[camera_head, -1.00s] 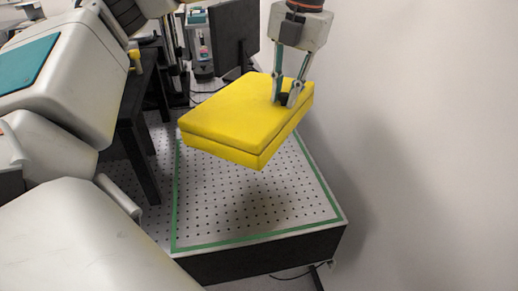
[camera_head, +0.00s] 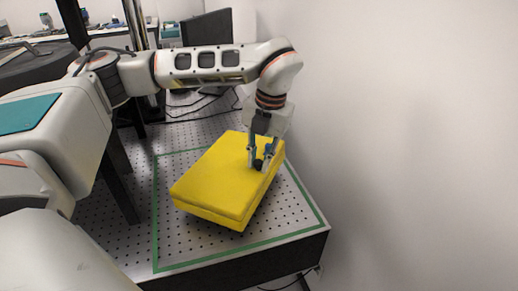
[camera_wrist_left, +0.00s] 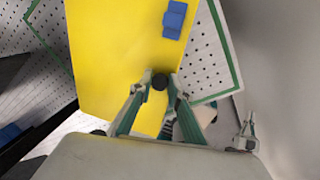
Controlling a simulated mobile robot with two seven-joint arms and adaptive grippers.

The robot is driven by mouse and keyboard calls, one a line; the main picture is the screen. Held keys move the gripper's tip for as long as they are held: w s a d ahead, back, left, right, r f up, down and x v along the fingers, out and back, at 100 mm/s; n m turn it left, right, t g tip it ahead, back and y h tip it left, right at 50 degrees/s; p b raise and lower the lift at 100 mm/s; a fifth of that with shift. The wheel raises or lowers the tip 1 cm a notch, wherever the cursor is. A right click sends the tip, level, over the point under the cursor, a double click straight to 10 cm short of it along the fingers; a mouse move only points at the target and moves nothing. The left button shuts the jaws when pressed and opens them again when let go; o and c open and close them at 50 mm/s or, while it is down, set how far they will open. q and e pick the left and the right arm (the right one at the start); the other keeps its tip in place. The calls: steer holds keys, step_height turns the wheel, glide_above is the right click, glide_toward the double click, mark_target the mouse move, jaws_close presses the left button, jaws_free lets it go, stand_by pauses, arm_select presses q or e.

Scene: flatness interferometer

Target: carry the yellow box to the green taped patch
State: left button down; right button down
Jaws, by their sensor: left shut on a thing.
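The yellow box (camera_head: 222,180) is a flat, wide block with a seam along its side. My left gripper (camera_head: 258,166) comes down from above and is shut on it near its right edge, around a small dark knob. The box appears within the green taped patch (camera_head: 240,245) on the perforated table top; whether it touches the surface I cannot tell. In the left wrist view the box (camera_wrist_left: 112,50) fills the upper middle, with the left gripper's fingers (camera_wrist_left: 160,84) closing at its edge and a blue piece (camera_wrist_left: 175,18) on its face.
The perforated table (camera_head: 105,215) extends left and back of the patch. A dark monitor (camera_head: 208,28) and a post (camera_head: 137,40) stand behind. A plain wall (camera_head: 420,130) rises on the right. Bare patch shows around the box, mostly in front.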

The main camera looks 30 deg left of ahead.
arm_select(q)
steer(key=shift+d+f, duration=0.1)
steer(key=shift+f, duration=1.8)
steer(key=c, duration=1.9)
jaws_free()
steer(key=shift+f, duration=0.1)
step_height(320, 180, up, 12)
steer(key=d, duration=0.1)
steer(key=shift+d+b, duration=0.3)
steer(key=shift+b, duration=0.05)
